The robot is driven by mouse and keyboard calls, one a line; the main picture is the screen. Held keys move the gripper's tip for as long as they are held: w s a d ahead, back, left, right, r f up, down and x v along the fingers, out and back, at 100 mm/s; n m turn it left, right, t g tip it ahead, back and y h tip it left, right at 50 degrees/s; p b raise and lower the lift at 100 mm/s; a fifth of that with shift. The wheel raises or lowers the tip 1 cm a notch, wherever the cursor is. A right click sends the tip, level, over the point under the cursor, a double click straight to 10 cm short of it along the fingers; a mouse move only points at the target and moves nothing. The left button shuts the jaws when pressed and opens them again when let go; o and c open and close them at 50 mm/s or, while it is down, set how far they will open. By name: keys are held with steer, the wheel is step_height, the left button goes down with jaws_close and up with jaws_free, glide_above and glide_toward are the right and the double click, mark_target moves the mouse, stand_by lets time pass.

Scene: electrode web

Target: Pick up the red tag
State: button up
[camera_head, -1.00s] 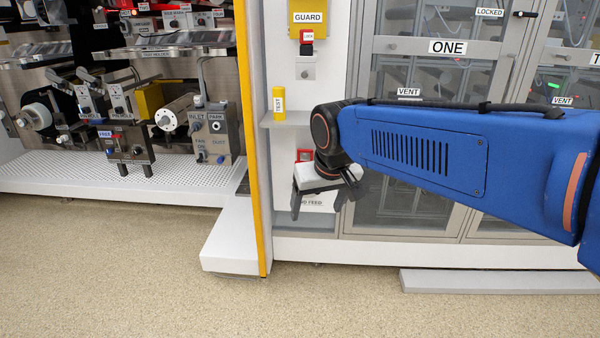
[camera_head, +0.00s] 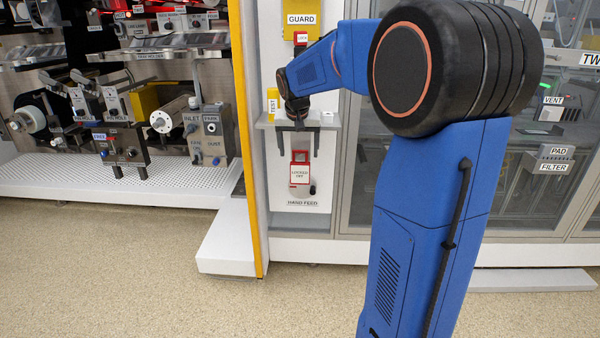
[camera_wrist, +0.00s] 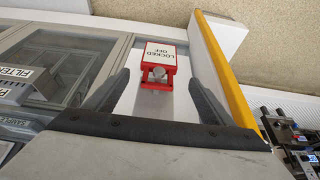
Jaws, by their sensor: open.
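The red tag (camera_head: 300,174) has a red frame and a white face reading "LOCKED OFF". It hangs on the white panel above the "HAND FEED" label. In the wrist view the tag (camera_wrist: 158,66) lies ahead, between the two fingers and beyond their tips. My gripper (camera_head: 296,152) is open and empty, pointing down in front of the panel above the tag. In the wrist view my gripper (camera_wrist: 158,85) shows a finger on each side, apart from the tag. A pale round knob shows at the tag's near end in the wrist view.
A yellow upright edge (camera_head: 247,150) stands left of the panel. Glass-fronted cabinets (camera_head: 545,200) are to the right. The speckled floor (camera_head: 150,270) in front is clear.

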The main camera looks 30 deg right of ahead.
mark_target(300, 162)
steer(key=x, duration=0.7)
steer(key=shift+s+f, duration=0.25)
steer(key=shift+s, duration=0.1)
steer(key=c, duration=1.2)
